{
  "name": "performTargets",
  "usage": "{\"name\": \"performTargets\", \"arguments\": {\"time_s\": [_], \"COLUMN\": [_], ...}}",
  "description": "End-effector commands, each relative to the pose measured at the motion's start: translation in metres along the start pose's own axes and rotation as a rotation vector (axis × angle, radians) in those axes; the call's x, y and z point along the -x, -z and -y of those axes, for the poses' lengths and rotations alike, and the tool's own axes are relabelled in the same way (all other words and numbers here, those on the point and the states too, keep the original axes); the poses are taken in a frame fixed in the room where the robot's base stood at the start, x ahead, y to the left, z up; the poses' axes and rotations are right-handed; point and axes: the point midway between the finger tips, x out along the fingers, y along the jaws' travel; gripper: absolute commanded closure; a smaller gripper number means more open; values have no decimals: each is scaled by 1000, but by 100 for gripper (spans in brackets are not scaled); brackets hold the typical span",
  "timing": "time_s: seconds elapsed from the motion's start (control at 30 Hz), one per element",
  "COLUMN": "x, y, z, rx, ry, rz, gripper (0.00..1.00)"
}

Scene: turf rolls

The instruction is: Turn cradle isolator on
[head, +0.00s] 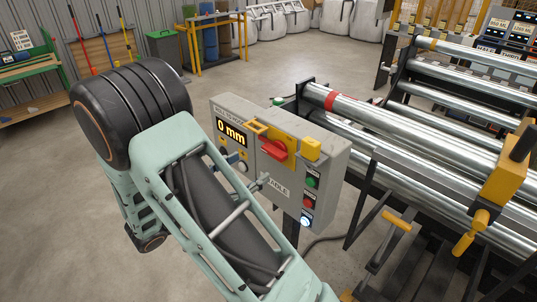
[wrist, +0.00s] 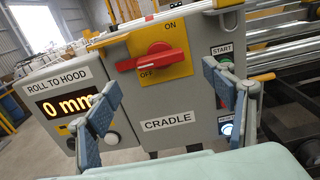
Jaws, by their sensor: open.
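The cradle isolator is a red rotary handle (wrist: 155,61) on a yellow plate (wrist: 176,38), on a grey control box above a CRADLE label. It also shows in the head view (head: 273,150). The handle lies roughly level, its narrow end to the left just above the OFF mark; ON is at the top of the plate. My gripper (wrist: 158,78) is open and empty in the wrist view. Its blue-grey fingers stand apart, one lower left and one lower right of the handle, with no visible contact. In the head view my arm hides most of the gripper.
The box's display (wrist: 67,105) reads 0 mm. A green START button (head: 312,182), a red button (head: 309,201) and a lit button (head: 305,221) line its right side. A yellow block (head: 311,149) sits on the top corner. Steel rollers (head: 400,150) stand to the right; open floor lies left.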

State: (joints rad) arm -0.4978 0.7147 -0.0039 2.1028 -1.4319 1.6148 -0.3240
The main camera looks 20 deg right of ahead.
Motion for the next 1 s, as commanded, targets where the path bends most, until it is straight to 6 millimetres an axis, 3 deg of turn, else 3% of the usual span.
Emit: {"name": "performTargets", "arguments": {"time_s": [0.2, 0.4, 0.83, 1.0], "x": [-44, -73, -84, -84], "y": [-1, -1, 0, 0], "z": [1, 1, 0, 0], "rx": [-1, -2, -3, -3], "ry": [5, 4, 1, 1], "rz": [0, 0, 0, 0], "gripper": [25, 25, 25, 42]}}
